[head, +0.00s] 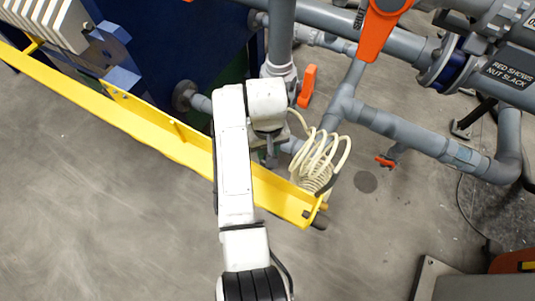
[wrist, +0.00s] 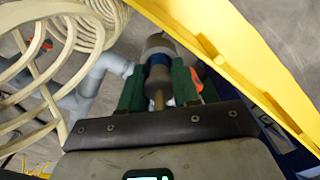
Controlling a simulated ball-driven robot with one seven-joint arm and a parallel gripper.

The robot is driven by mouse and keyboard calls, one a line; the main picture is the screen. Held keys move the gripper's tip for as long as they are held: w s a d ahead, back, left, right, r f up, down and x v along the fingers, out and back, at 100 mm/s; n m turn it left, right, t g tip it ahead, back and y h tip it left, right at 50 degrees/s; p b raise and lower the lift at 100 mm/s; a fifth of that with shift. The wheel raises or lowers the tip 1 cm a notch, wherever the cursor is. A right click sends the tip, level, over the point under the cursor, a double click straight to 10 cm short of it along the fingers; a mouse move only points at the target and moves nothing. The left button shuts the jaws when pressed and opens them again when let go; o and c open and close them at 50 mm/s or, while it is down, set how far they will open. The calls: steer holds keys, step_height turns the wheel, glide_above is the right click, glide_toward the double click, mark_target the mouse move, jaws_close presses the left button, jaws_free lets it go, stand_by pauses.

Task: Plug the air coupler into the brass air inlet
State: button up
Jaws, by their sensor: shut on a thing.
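My gripper (head: 270,142) is at the end of my white arm, beside the grey pipework. In the wrist view, its two green-padded fingers (wrist: 159,80) are closed on the air coupler (wrist: 157,76), a dark grey body with a blue band and a thin brass-coloured stem toward the palm. A wider grey cylindrical part shows just beyond the blue band; I cannot tell whether it belongs to the coupler. I cannot make out the brass air inlet in either view. In the head view, my arm and gripper hide most of the coupler.
A cream coiled hose (head: 322,165) hangs right of my gripper and fills the left of the wrist view (wrist: 80,25). A yellow rail (head: 150,115) runs close by. Grey pipes (head: 400,128) with orange valve handles (head: 308,86) stand at upper right. Open floor lies at lower left.

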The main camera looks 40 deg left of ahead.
steer(key=shift+c, duration=1.1)
step_height(320, 180, up, 10)
steer(key=shift+r+b, duration=0.1)
steer(key=shift+b, duration=0.3)
steer(key=w+d+f+m, duration=0.3)
steer(key=d+f, duration=0.2)
steer(key=d, duration=0.5)
steer(key=w+d+f+m, duration=0.3)
steer(key=d+f, duration=0.2)
steer(key=d, duration=0.6)
steer(key=s+d+f+m, duration=0.1)
steer(key=d+f+m, duration=0.2)
steer(key=d, duration=0.8)
steer(key=s+d+f+m, duration=0.1)
steer(key=d+f+m, duration=0.1)
steer(key=d, duration=0.9)
steer(key=shift+f+m, duration=0.4)
steer(key=shift+d, duration=0.15)
